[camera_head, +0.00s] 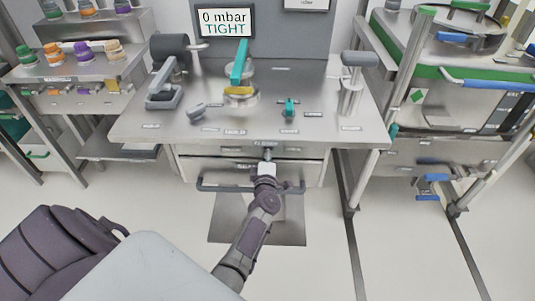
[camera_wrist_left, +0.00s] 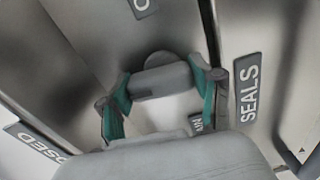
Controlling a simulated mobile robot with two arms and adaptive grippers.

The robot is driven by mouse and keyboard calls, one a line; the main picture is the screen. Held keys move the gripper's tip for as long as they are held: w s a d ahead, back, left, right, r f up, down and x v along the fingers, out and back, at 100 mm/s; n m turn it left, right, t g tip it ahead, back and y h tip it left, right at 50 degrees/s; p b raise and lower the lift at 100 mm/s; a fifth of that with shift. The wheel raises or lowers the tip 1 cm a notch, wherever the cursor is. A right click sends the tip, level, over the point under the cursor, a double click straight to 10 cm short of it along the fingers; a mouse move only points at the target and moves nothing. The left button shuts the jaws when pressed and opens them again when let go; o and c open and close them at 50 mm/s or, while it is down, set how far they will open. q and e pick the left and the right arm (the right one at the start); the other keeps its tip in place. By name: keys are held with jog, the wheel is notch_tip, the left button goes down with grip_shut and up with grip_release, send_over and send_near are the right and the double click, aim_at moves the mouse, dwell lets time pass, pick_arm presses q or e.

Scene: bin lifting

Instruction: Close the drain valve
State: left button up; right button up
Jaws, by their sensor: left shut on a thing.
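The drain valve (camera_head: 267,155) sits at the front edge of the steel bench, mostly hidden in the head view by my left gripper (camera_head: 266,169). In the left wrist view its grey handle (camera_wrist_left: 163,80) lies between the teal pads of my left gripper (camera_wrist_left: 162,98). The gripper is shut on it. A label partly reading "AIN" (camera_wrist_left: 196,122) is beside the handle. A label ending in "OSED" (camera_wrist_left: 42,146) is at lower left, and one showing only "O" (camera_wrist_left: 141,4) is at the top. I cannot tell which one the handle points to. My right gripper is in neither view.
The steel bench (camera_head: 205,128) carries several fittings, including a teal-handled lever (camera_head: 240,62). A screen (camera_head: 224,21) reads "0 mbar TIGHT". A drawer with a dark bar handle (camera_head: 220,188) and a "SEALS" label (camera_wrist_left: 248,93) are near the valve. Racks stand left and right.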

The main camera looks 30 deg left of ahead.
pick_arm(q)
jog(key=shift+f+n, duration=0.1)
jog(key=shift+n, duration=0.6)
